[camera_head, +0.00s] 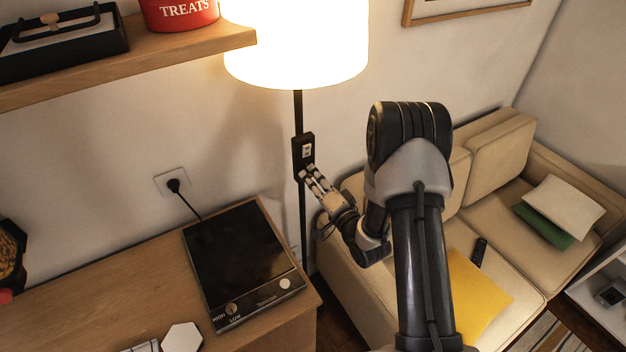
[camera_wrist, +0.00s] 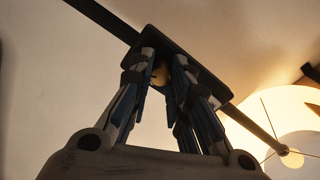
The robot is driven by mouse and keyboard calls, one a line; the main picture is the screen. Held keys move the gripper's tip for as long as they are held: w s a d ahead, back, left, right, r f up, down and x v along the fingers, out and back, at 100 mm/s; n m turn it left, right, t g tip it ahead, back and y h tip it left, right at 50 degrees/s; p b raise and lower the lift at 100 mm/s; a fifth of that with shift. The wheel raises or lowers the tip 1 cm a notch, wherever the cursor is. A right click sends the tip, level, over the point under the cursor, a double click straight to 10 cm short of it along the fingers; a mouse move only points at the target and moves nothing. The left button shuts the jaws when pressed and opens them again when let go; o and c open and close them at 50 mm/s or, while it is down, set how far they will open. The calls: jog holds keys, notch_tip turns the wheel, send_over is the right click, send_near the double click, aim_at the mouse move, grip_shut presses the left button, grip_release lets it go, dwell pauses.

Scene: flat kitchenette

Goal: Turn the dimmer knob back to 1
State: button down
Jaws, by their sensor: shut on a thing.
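The dimmer is a small black box (camera_head: 303,148) with a white mark on its face, fixed to the dark pole of the lit floor lamp (camera_head: 297,60). My gripper (camera_head: 313,177) is at the lower part of this box. In the wrist view the dark dimmer box (camera_wrist: 205,72) lies beyond my fingers. A small yellowish knob (camera_wrist: 160,74) shows between the fingertips (camera_wrist: 161,68), and my gripper is shut on it. The fingers hide most of the knob. I cannot read its setting.
A wooden shelf (camera_head: 235,37) with a red treats tin (camera_head: 180,12) juts out at upper left. A counter with a black hob (camera_head: 240,255) stands below left. A beige sofa (camera_head: 355,280) is close under my arm at right.

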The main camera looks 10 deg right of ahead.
jog(key=n+b, duration=1.2)
jog(key=n, duration=0.2)
jog(key=shift+f, duration=0.15)
jog(key=n, duration=0.4)
jog(key=shift+n, duration=0.3)
jog(key=n, duration=0.9)
jog(key=shift+n, duration=1.7)
